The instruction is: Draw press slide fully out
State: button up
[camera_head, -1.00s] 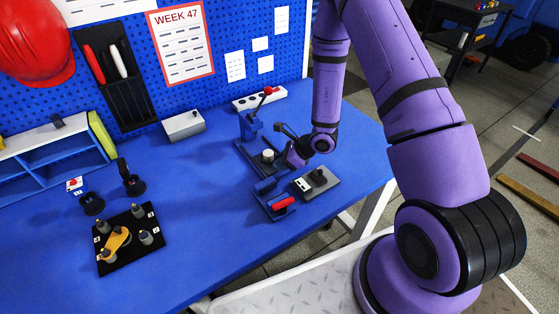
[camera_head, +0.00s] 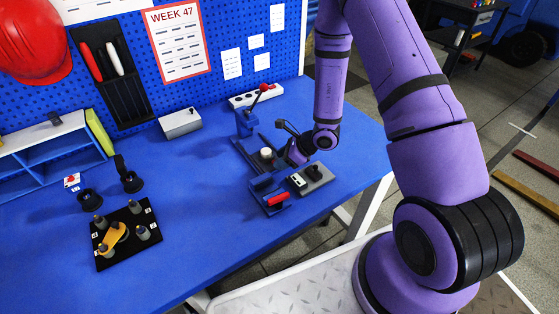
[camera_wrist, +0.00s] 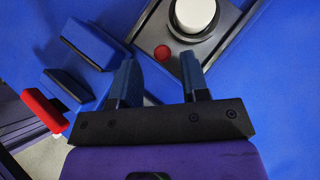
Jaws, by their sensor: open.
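A red spot (camera_wrist: 162,52) is on the plate. Blue blocks (camera_head: 262,183) and a red handle (camera_head: 279,199) are at the press's near end; the red handle is at the left of the wrist view (camera_wrist: 43,109). My gripper (camera_wrist: 160,78) is open and empty, low beside the press, its fingers just short of the plate. Contact cannot be told.
A grey box with a black knob (camera_head: 312,175) stands close right of the press. A black board with several pegs (camera_head: 122,250) and two black stands (camera_head: 89,199) are at left. A light box (camera_head: 180,123) and white strip (camera_head: 255,95) stand at the back. Mid-table is clear.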

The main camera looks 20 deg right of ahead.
jog(key=v, duration=0.9)
jog(key=shift+d+r, duration=0.2)
jog(key=shift+s, duration=0.15)
jog(key=s+a+r+n+g, duration=0.15)
jog(key=r+n, duration=0.25)
jog(key=r, duration=0.4)
jog(key=s+a+r+n+g, duration=0.1)
jog(key=s+a+r+n, duration=0.2)
jog(key=r+n, duration=0.3)
jog(key=s+a+r+n+g, duration=0.1)
jog(key=s+a+r+n, duration=0.15)
jog(key=r, duration=0.65)
jog(key=s+d+r+n+t+h, duration=0.2)
jog(key=s+d+r+n+h, duration=0.1)
jog(key=s+r+n, duration=0.3)
jog(key=s+d+r+n+t+h, duration=0.1)
jog(key=s+d+r+n+h, duration=0.2)
jog(key=s+r+n, duration=0.3)
jog(key=s+r+h, duration=0.1)
jog(key=s+r, duration=0.2)
jog(key=s, duration=0.1)
jog(key=shift+s+r+t, duration=0.3)
jog(key=shift+t, duration=0.05)
